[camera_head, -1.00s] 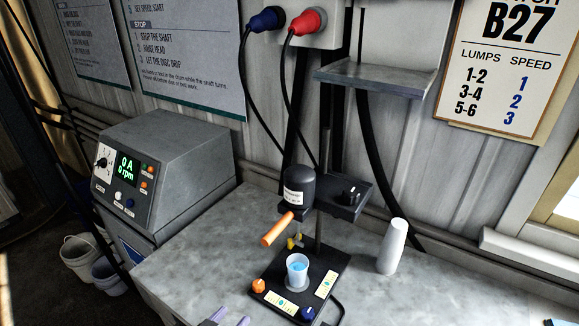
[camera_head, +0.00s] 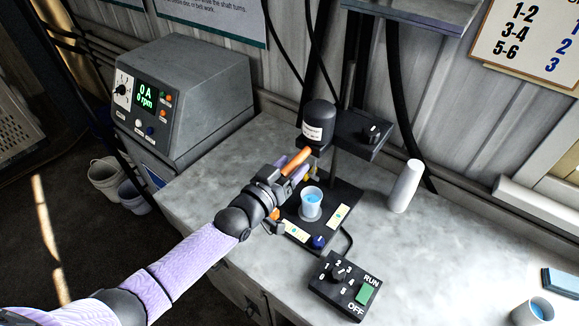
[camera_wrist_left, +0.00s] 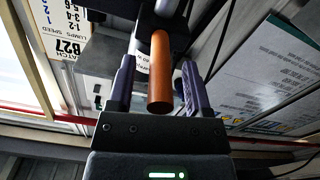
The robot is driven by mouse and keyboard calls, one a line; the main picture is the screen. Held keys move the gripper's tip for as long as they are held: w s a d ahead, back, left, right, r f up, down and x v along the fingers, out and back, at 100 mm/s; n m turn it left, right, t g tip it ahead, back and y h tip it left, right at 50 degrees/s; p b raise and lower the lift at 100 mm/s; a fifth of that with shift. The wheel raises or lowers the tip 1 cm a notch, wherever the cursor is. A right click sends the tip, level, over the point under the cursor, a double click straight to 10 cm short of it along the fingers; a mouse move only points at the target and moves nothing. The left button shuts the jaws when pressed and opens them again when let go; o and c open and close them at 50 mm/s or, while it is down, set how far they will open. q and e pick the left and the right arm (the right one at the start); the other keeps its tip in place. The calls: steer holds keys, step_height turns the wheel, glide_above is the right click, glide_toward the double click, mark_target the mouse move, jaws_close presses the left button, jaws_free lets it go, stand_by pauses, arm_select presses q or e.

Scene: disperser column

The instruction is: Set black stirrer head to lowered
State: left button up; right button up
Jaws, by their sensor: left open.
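The black stirrer head (camera_head: 319,122) stands on its post above a black base plate (camera_head: 347,192), raised clear of the plate. An orange handle (camera_head: 296,160) sticks out from the head toward the left and front. A clear cup with blue liquid (camera_head: 312,201) stands on the plate below the head. My left gripper (camera_head: 291,166) is at the orange handle. In the left wrist view the handle (camera_wrist_left: 160,75) lies between the two open fingers (camera_wrist_left: 157,88), with gaps on both sides. My right gripper is not in view.
A grey power unit (camera_head: 190,95) reading 0 A and 0 rpm stands at the left. A white stack of cups (camera_head: 405,186) stands right of the stirrer. A black control box (camera_head: 344,285) with a dial and green switch is in front.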

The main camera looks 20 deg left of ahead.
arm_select(q)
steer(key=shift+c, duration=0.3)
jaws_close()
steer(key=shift+f, duration=0.1)
stand_by(1.0)
